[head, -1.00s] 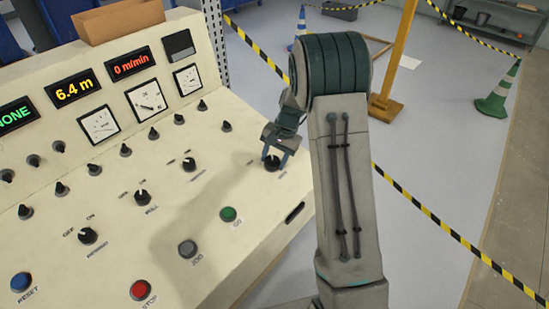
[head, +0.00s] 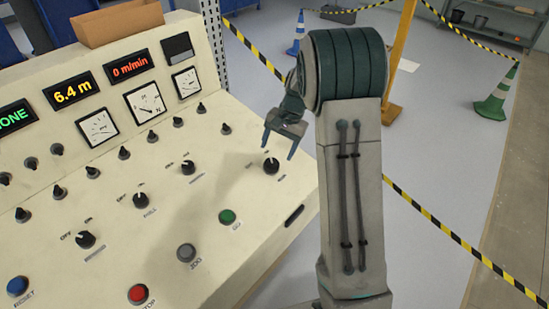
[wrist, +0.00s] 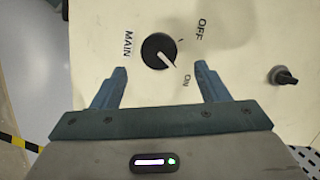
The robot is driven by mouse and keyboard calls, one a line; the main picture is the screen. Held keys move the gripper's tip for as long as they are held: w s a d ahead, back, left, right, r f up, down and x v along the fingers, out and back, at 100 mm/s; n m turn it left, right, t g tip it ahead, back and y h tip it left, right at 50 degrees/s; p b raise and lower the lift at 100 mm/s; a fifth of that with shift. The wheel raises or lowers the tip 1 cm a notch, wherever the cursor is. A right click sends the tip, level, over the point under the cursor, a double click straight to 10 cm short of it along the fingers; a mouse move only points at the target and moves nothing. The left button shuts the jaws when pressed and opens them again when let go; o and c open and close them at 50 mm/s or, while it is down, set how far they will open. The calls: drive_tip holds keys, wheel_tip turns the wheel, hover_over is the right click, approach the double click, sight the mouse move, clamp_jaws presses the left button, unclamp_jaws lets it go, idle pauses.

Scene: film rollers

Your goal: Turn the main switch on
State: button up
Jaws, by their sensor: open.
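The main switch (head: 271,166) is a black rotary knob at the right end of the cream control panel (head: 245,190). In the wrist view, the knob (wrist: 159,51) sits between the printed words MAIN, OFF and ON. Its white pointer line is turned toward ON. My gripper (head: 278,151) is open and empty, above the panel just off the knob. In the wrist view, its two fingers (wrist: 162,67) are spread wide, apart from the knob, which lies just beyond their tips.
Other black knobs (head: 187,167), a green button (head: 227,216), a grey button (head: 186,252) and a red stop button (head: 138,294) are on the panel. Gauges and lit displays (head: 72,91) stand behind. Striped barrier tape (head: 455,232) runs at the right.

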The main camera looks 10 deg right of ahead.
drive_tip(key=v, duration=0.8)
drive_tip(key=s+a+r+n+t+h, duration=0.1)
drive_tip(key=s+a+r+n, duration=0.15)
drive_tip(key=s, duration=0.45)
drive_tip(key=s+a+r+n+h, duration=0.1)
drive_tip(key=s+r, duration=0.2)
drive_tip(key=s, duration=0.5)
drive_tip(key=s+f+n+t+h, duration=0.1)
drive_tip(key=s+n, duration=0.3)
drive_tip(key=s, duration=0.9)
drive_tip(key=shift+a+f+t, duration=0.35)
drive_tip(key=shift+f+t, duration=0.15)
drive_tip(key=shift+f, duration=0.25)
drive_tip(key=shift+s, duration=0.1)
idle(0.9)
